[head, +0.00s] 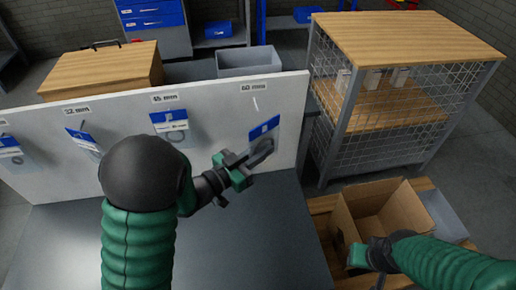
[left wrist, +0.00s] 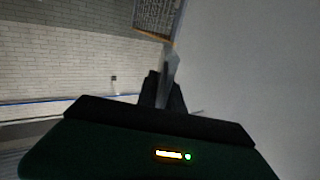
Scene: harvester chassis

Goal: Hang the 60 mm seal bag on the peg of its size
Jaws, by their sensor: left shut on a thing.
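The 60 mm seal bag (head: 264,134), clear with a blue header, is in front of the white board below the "60 mm" label (head: 254,87). My left gripper (head: 258,157) is shut on its lower part, and the bag is tilted. A thin light peg (head: 256,104) shows just above the header; the two look apart, but depth is hard to judge. In the left wrist view the gripper (left wrist: 166,92) holds a thin grey sheet (left wrist: 171,66) seen edge-on. My right gripper (head: 370,256) is by the cardboard box; its jaws are unclear.
Bags hang under the "45 mm" label (head: 170,122) and the "32 mm" label (head: 80,136), with another at the far left (head: 8,144). An open cardboard box (head: 375,215) stands at the lower right. A mesh cage (head: 405,105) stands behind. The grey tabletop (head: 245,235) is clear.

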